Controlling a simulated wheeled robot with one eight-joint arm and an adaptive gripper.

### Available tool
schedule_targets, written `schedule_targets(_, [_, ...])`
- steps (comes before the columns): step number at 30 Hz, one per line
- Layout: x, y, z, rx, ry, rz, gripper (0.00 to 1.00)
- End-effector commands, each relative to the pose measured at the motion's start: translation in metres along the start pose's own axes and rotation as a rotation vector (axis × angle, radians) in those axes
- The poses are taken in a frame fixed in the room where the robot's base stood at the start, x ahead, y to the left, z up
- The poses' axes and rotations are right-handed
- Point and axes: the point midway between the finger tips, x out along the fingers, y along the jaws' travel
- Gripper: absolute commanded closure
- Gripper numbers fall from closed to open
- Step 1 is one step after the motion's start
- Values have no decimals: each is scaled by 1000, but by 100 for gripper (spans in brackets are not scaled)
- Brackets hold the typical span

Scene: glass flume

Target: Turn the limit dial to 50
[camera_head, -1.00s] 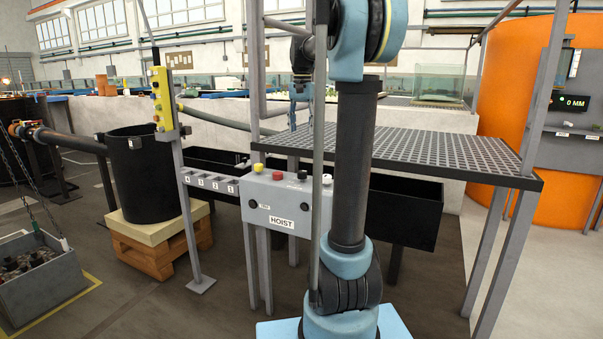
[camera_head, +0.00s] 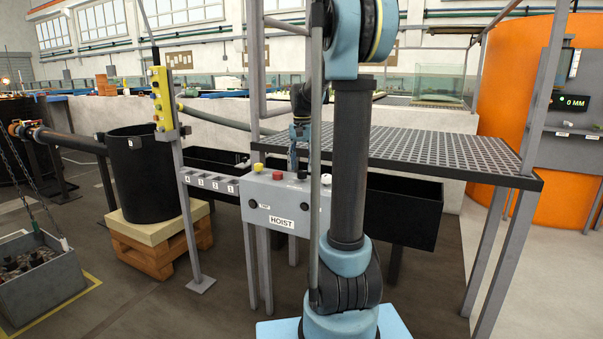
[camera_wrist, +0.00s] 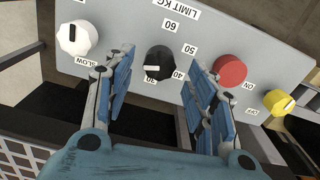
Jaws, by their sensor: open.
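The limit dial (camera_wrist: 158,62) is a black knob with a white mark on the grey panel (camera_wrist: 130,20) in the wrist view. Labels 60, 50, 40 and a partly hidden 30 curve around it. The white mark sits on the dial's lower-left part, on the side of the 30 label. My gripper (camera_wrist: 161,66) is open, with one blue-padded finger on each side of the dial. I cannot tell whether either finger touches it. In the head view, my gripper (camera_head: 293,158) is just above the HOIST box (camera_head: 282,208), near the small black dial (camera_head: 302,174).
A white knob (camera_wrist: 78,37) marked SLOW is left of the dial. A red button (camera_wrist: 230,70) marked ON and a yellow one (camera_wrist: 277,102) marked OFF are at right. A grated platform (camera_head: 450,152) stands right of the box, a yellow pendant (camera_head: 161,98) left.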

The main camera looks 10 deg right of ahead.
Motion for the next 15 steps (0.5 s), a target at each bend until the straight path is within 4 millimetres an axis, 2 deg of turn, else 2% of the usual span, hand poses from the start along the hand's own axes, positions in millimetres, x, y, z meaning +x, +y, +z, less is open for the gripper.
schedule_targets(6, [23,0,0,0,0,0,49])
schedule_targets(15, [30,0,0,0,0,0,49])
